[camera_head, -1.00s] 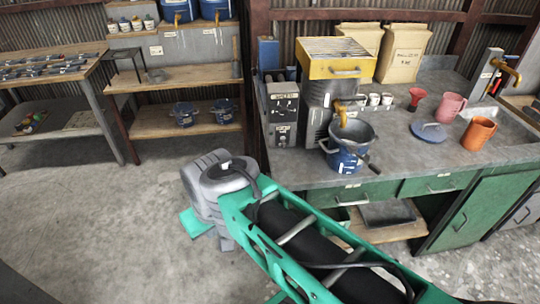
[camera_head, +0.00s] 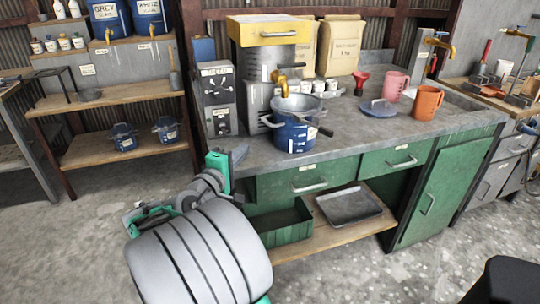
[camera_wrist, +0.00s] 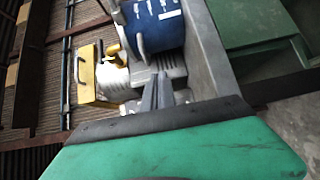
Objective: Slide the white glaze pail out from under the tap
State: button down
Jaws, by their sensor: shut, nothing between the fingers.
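A blue pail (camera_head: 295,140) with white markings stands upright on the bench, under the yellow tap (camera_head: 282,85) of a yellow-topped machine. A grey bowl or sieve (camera_head: 297,103) sits on its rim. I cannot read the pail's label to tell whether it is the white glaze one. The pail also shows at the top of the wrist view (camera_wrist: 160,30). My gripper (camera_head: 240,153) is at the bench's front edge, left of and apart from the pail. In the wrist view its fingers (camera_wrist: 160,92) are together and empty, pointing toward the pail.
A control box (camera_head: 216,100) stands left of the machine. A blue lid (camera_head: 380,108), a pink jug (camera_head: 395,87) and an orange jug (camera_head: 428,102) stand to the right. Bare bench top (camera_head: 350,138) lies right of the pail. Two blue pails stand on the left lower shelf (camera_head: 90,152).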

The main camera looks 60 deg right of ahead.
jog(key=d, duration=1)
jog(key=shift+s+d+r, duration=0.1)
jog(key=shift+d+r, duration=0.15)
jog(key=shift+d, duration=0.05)
jog(key=shift+s+d, duration=0.9)
jog(key=shift+s, duration=0.05)
jog(key=shift+s+d, duration=0.25)
jog(key=shift+d, duration=0.05)
jog(key=shift+d, duration=0.1)
